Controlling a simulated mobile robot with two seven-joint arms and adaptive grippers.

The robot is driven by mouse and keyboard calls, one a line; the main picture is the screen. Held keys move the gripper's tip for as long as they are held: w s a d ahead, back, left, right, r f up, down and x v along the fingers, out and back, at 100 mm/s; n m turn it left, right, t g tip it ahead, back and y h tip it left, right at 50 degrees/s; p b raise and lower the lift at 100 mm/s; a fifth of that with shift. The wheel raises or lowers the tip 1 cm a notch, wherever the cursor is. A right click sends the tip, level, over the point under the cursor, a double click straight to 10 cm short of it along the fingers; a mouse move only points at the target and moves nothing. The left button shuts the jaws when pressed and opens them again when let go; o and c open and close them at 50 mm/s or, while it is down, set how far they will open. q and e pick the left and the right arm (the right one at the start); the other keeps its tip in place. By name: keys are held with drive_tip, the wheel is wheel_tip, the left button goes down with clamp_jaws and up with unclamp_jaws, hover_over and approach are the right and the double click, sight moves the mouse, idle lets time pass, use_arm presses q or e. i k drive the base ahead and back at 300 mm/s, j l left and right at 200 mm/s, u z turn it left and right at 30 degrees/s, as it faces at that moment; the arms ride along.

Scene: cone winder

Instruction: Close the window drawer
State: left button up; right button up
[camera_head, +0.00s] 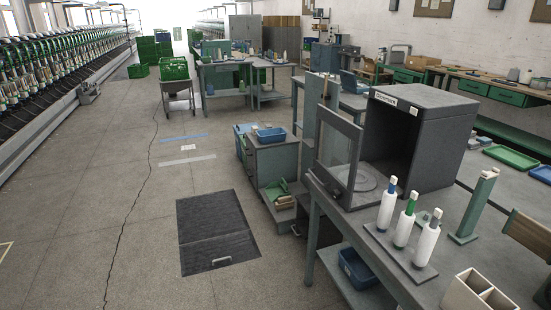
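A dark grey box (432,98) stands on the workbench at the right, its front open. A framed glass window panel (336,150) stands upright at the left side of the opening, swung out from the box, so I take it as the window drawer. I see no separate sliding drawer on the box. The dark interior shows beside the panel, and a round plate (364,181) lies at its base, partly seen through the glass. Neither of my grippers is in view.
A stand with three white yarn tubes (428,244) sits on the workbench (352,222) before the box, near the opening. A green-grey post (476,206) stands to its right. A small cabinet (273,158) is left of the bench. The floor at left is mostly clear.

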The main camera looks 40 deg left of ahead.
sight(350, 200)
drive_tip(key=i+u, duration=0.25)
drive_tip(key=u, duration=0.15)
drive_tip(key=i+l+u, duration=0.15)
drive_tip(key=u, duration=0.3)
drive_tip(key=i, duration=0.05)
